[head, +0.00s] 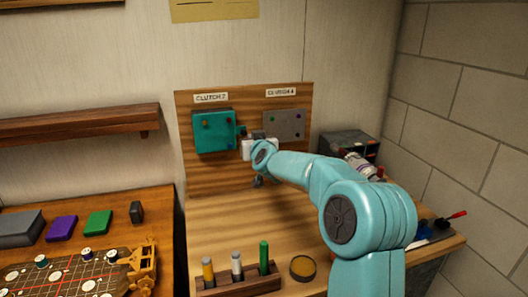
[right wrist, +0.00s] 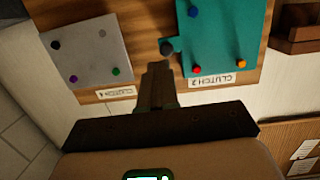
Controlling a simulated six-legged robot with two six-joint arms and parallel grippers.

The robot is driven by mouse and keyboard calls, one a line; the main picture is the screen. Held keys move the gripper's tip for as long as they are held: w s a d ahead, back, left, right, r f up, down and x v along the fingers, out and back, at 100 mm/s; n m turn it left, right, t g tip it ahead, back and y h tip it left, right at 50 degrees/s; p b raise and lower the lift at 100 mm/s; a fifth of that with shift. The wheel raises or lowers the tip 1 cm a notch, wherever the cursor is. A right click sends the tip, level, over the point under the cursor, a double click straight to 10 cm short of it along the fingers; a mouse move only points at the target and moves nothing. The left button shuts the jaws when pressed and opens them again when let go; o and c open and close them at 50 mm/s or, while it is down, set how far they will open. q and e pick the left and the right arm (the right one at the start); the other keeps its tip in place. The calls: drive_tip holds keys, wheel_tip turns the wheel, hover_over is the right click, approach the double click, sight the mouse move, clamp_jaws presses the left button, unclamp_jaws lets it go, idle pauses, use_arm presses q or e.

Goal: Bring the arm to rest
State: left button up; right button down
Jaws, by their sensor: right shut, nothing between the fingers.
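My right arm (head: 370,215) reaches from the lower right toward an upright wooden board. Its gripper is in front of the board, between a teal plate (head: 213,132) labelled CLUTCH 2 and a grey plate (head: 285,125) whose label looks like CLUTCH 4. In the right wrist view the gripper (right wrist: 157,72) is shut, with its fingers together and nothing between them. My left gripper is not in view.
A rack of tubes (head: 238,280) and a round tin (head: 303,268) stand at the bench front. A second table with a game board (head: 75,275) is left. The bench middle is clear.

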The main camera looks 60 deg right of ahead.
drive_tip(key=b+v, duration=0.1)
drive_tip(key=v, duration=0.8)
drive_tip(key=shift+s+d, duration=0.25)
drive_tip(key=shift+d, duration=0.1)
